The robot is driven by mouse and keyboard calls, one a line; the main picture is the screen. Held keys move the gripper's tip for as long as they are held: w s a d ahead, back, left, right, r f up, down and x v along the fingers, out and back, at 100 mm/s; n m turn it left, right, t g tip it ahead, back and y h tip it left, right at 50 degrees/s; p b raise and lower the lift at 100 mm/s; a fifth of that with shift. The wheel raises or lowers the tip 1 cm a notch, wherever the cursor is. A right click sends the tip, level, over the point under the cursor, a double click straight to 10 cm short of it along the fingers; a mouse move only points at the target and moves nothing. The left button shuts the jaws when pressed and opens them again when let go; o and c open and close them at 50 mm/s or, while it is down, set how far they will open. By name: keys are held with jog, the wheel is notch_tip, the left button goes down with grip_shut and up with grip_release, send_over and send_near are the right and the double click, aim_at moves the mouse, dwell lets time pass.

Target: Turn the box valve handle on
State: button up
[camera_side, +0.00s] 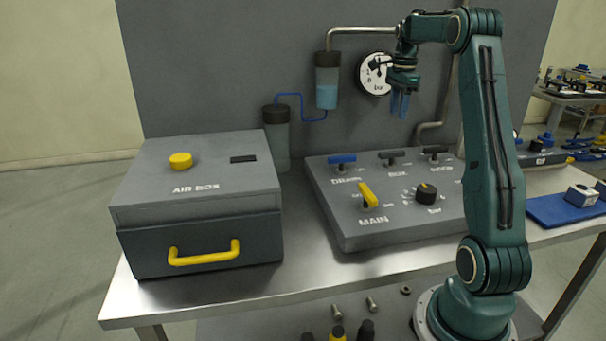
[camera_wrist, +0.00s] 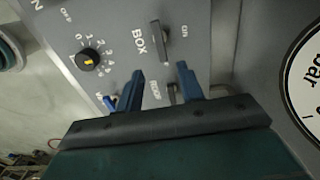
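The box valve handle (camera_side: 391,154) is a short black bar on the grey sloped panel, above the label BOX. It also shows in the wrist view (camera_wrist: 159,42), beside the BOX label, with an ON mark to its right. My gripper (camera_side: 400,106) hangs above the back of the panel, fingers pointing down, apart from the handle. In the wrist view my gripper (camera_wrist: 160,70) has its two blue fingers spread with a clear gap and nothing held. The box handle lies beyond the fingertips there, and another dark handle (camera_wrist: 172,92) shows between the fingers.
The panel (camera_side: 345,228) also bears a blue DRAIN handle (camera_side: 341,159), a black handle (camera_side: 435,149), a yellow MAIN handle (camera_side: 367,195) and a black knob (camera_side: 426,193). A gauge (camera_side: 375,74) is behind my gripper. The air box (camera_side: 200,215) stands left.

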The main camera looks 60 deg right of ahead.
aim_at(393, 152)
notch_tip(393, 152, down, 12)
jog(key=shift+f, duration=0.2)
dwell(0.4)
jog(key=shift+c, duration=0.5)
grip_shut()
